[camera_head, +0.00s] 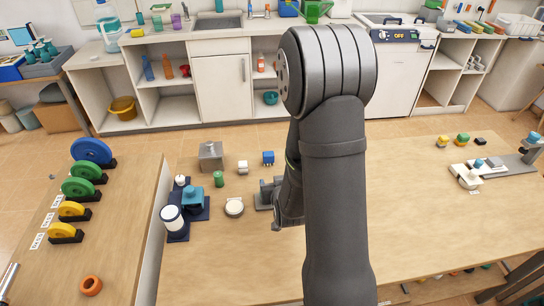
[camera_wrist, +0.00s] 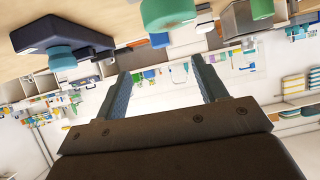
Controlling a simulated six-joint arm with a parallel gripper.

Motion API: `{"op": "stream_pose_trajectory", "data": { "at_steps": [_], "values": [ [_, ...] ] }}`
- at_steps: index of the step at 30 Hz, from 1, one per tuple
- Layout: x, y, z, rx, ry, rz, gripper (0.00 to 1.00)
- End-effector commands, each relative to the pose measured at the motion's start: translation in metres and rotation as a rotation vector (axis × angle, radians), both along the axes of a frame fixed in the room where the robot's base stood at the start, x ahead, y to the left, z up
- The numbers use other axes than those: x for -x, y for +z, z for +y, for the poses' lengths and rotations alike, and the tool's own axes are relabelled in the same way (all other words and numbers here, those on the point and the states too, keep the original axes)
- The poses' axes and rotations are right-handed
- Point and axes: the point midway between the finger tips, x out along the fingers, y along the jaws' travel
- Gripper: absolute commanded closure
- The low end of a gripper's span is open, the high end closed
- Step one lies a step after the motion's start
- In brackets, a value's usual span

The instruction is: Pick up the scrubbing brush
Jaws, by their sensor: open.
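I cannot pick out the scrubbing brush for certain in either view. Small items stand on the table near my gripper (camera_head: 264,193): a blue block-like item (camera_head: 268,157), a small white item (camera_head: 243,167), and a round pale item (camera_head: 234,207). Any of these is too small to name surely. My gripper points left just above or at table height, to the right of the round pale item. In the wrist view its two fingers (camera_wrist: 161,64) are spread wide with nothing held between them. My own arm hides part of the table behind it.
A metal box (camera_head: 211,157), a green-lidded jar (camera_head: 218,179) and a dark blue stand (camera_head: 200,213) with a teal piece and white cylinder crowd the left. Wheels on holders line the left table (camera_head: 120,225). The table right of my arm (camera_head: 420,220) is mostly clear.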

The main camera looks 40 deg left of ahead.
Motion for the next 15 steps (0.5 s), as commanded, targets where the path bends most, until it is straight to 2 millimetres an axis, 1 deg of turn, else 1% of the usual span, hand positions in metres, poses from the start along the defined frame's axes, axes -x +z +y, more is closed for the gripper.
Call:
{"op": "stream_pose_trajectory", "data": {
  "at_steps": [1, 3, 8, 11, 15],
  "values": [
    [-0.01, 0.0, 0.012, 0.02, 0.002, 0.025, 0.35],
    [-0.022, -0.002, 0.027, 0.061, 0.005, 0.07, 0.35],
    [-0.046, 0.003, 0.055, 0.159, 0.008, 0.169, 0.35],
    [-0.06, 0.011, 0.068, 0.221, 0.007, 0.229, 0.35],
    [-0.076, 0.03, 0.083, 0.312, 0.002, 0.309, 0.35]
  ]
}}
